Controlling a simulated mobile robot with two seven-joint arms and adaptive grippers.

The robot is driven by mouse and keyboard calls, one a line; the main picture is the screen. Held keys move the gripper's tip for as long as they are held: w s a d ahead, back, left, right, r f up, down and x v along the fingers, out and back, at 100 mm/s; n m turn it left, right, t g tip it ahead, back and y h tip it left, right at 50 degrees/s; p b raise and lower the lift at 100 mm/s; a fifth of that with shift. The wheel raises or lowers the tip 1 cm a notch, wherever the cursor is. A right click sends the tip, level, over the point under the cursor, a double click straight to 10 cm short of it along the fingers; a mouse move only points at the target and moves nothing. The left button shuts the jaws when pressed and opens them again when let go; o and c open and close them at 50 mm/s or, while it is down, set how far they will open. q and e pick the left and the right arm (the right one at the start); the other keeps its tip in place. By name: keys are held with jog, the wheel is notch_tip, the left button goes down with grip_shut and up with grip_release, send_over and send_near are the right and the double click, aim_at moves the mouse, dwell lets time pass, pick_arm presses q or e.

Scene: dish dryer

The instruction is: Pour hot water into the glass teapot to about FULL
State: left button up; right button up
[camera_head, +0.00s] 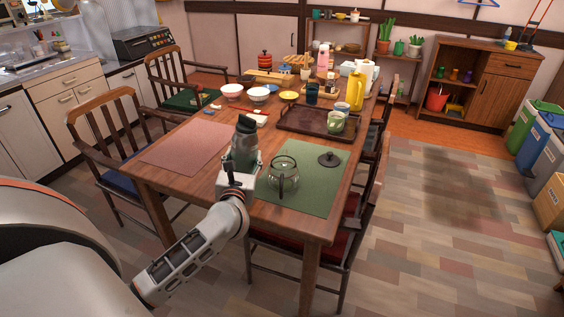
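The glass teapot (283,180) stands upright and uncovered on the green placemat (310,205) at the near right of the table. It looks clear and I see no water level in it. A dark round lid (329,160) lies on the same mat, right of the teapot. A yellow jug-like vessel (355,92) stands farther back on the right side of the table. My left gripper (245,128) is over the table, left of and beyond the teapot, not touching it. Its fingers overlap in this view, so their opening is unclear. My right gripper is out of view.
White bowls (258,95) stand at the middle. A pink placemat (188,145) is bare.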

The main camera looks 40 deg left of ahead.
pick_arm(q)
jog(key=shift+r+m, duration=0.2)
jog(key=shift+m, duration=0.3)
jog(key=shift+w+r+m+p, duration=0.15)
jog(key=shift+r+m+p, duration=0.15)
jog(key=shift+m+p, duration=0.15)
jog(key=shift+d+f+m, duration=0.2)
jog(key=shift+f+m, duration=0.15)
jog(key=shift+m, duration=0.2)
jog(key=shift+w+r+m, duration=0.15)
jog(key=shift+r+m, duration=0.15)
jog(key=shift+m, duration=0.2)
jog(key=shift+d+f+m, duration=0.2)
jog(key=shift+f+m, duration=0.25)
jog(key=shift+m, duration=0.05)
jog(key=shift+w+r+m+p, duration=0.15)
jog(key=shift+m+p, duration=0.2)
jog(key=shift+m, duration=0.05)
jog(key=shift+s+f+m, duration=0.3)
jog(key=shift+f+m, duration=0.15)
jog(key=shift+m, duration=0.05)
jog(key=shift+w+r, duration=0.2)
jog(key=shift+s+f, duration=0.15)
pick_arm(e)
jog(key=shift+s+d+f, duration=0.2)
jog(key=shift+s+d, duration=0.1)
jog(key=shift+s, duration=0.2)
